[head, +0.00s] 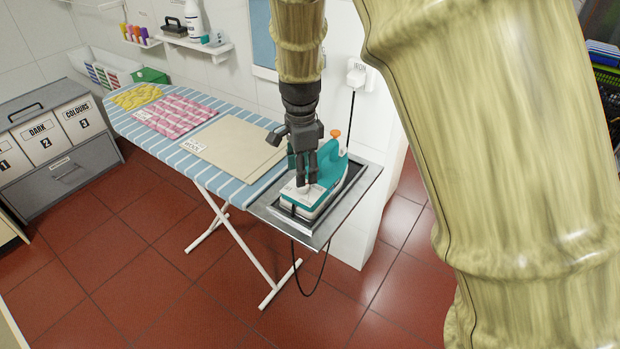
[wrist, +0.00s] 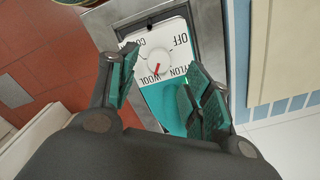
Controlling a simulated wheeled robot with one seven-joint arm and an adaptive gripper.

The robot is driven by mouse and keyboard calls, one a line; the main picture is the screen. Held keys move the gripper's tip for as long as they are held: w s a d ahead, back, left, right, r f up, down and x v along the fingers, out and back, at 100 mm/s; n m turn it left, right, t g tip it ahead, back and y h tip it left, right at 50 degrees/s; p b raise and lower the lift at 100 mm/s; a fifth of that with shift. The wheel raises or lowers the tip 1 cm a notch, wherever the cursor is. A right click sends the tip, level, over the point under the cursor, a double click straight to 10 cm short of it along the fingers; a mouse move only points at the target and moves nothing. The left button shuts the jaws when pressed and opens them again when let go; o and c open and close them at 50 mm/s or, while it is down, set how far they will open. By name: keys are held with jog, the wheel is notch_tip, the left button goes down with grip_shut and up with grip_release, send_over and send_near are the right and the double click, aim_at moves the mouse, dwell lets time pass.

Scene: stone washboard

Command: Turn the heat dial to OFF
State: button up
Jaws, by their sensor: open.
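A teal and white iron (head: 327,178) rests on the metal tray at the near end of the ironing board. In the wrist view its white dial plate (wrist: 178,38) carries the words OFF, NYLON, WOOL and one starting with CO. The round white heat dial (wrist: 160,61) has a red pointer, which points towards WOOL. My gripper (head: 307,180) hangs over the iron, fingers pointing down at the dial plate. In the wrist view my gripper (wrist: 161,75) is open, with its green-padded fingers on either side of the dial. In the head view the fingers hide much of the dial; contact cannot be told.
The metal tray (head: 364,181) surrounds the iron. A beige cloth (head: 235,148) lies beside it on the striped ironing board (head: 240,193). An orange-topped part (head: 336,133) rises behind the iron. A cord runs up to a wall socket (head: 356,74). Grey cabinet (head: 75,170) stands left.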

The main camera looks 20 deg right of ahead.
jog(key=shift+d+f, duration=0.1)
jog(key=shift+f, duration=2.2)
